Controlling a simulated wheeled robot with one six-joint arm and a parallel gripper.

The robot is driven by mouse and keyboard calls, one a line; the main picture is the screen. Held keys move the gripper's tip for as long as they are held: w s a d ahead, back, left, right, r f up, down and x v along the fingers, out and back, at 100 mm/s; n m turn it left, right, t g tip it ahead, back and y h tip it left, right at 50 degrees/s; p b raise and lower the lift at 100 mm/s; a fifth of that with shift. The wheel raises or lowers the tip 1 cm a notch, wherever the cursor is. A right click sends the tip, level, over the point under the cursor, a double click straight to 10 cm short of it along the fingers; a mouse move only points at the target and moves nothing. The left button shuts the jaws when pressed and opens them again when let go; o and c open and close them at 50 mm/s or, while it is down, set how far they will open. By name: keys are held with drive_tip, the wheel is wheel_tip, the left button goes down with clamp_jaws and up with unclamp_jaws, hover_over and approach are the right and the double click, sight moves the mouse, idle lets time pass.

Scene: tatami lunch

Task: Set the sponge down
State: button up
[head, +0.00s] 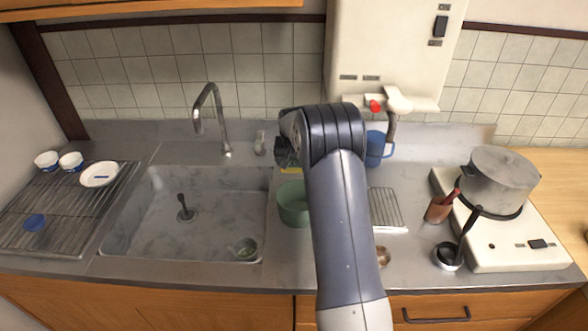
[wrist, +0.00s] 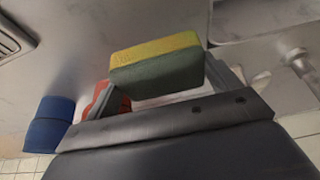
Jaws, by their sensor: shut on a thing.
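The sponge (wrist: 157,67), yellow on one side and green on the other, is in my gripper (wrist: 165,85) in the wrist view. The jaws are shut on it, with a finger at each side. In the head view a thin yellow strip of the sponge (head: 292,171) shows below my gripper (head: 287,156). It is behind the green bowl and right of the sink. My arm hides part of the counter there. I cannot tell whether the sponge touches the counter.
The sink (head: 140,215) is to the left, with a tap (head: 222,125) behind it. A green bowl (head: 293,208) stands in front of my gripper. A blue mug (head: 375,150) and wire rack (head: 385,207) are right.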

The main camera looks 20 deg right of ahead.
sight(294, 170)
drive_tip(key=shift+f+p, duration=0.35)
drive_tip(key=shift+f, duration=1.85)
drive_tip(key=shift+f, duration=0.25)
drive_tip(key=o, duration=0.8)
drive_tip(key=shift+r, duration=0.1)
drive_tip(key=b+v, duration=0.1)
drive_tip(key=v, duration=1.1)
drive_tip(key=shift+r+b, duration=0.15)
drive_tip(key=shift+b, duration=0.25)
drive_tip(key=p+x, duration=0.1)
drive_tip(key=x, duration=1.1)
drive_tip(key=shift+p, duration=0.4)
drive_tip(key=shift+r+b, duration=0.35)
drive_tip(key=shift+r, duration=1.15)
